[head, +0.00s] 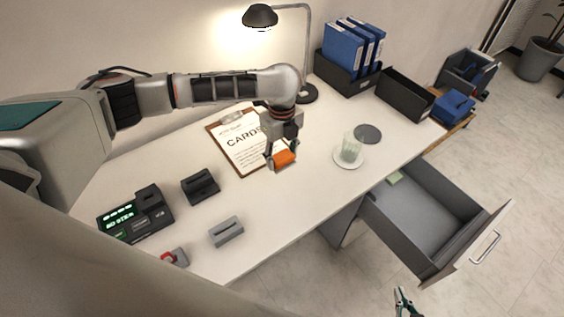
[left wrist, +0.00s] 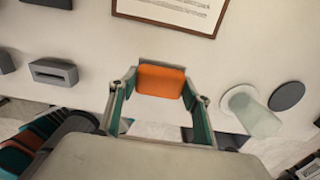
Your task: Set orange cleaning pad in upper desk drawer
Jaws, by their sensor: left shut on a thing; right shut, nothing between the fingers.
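The orange cleaning pad (head: 284,158) is held between the fingers of my left gripper (head: 281,157), above the desk by the clipboard's lower right corner. In the left wrist view the pad (left wrist: 161,82) spans between the two fingertips. The upper desk drawer (head: 425,215) is pulled open at the right of the desk, to the right of and lower than the pad. It is mostly empty, with a small green item (head: 394,177) at its back corner. My right gripper (head: 403,302) shows at the bottom edge, shut and empty, over the floor in front of the drawer.
A glass (head: 350,148) on a white coaster stands between the pad and the drawer, with a dark disc (head: 368,133) behind it. A clipboard (head: 240,160), lamp (head: 305,50), binders (head: 345,50) and black bin (head: 403,95) stand further back. Small devices (head: 135,215) sit front left.

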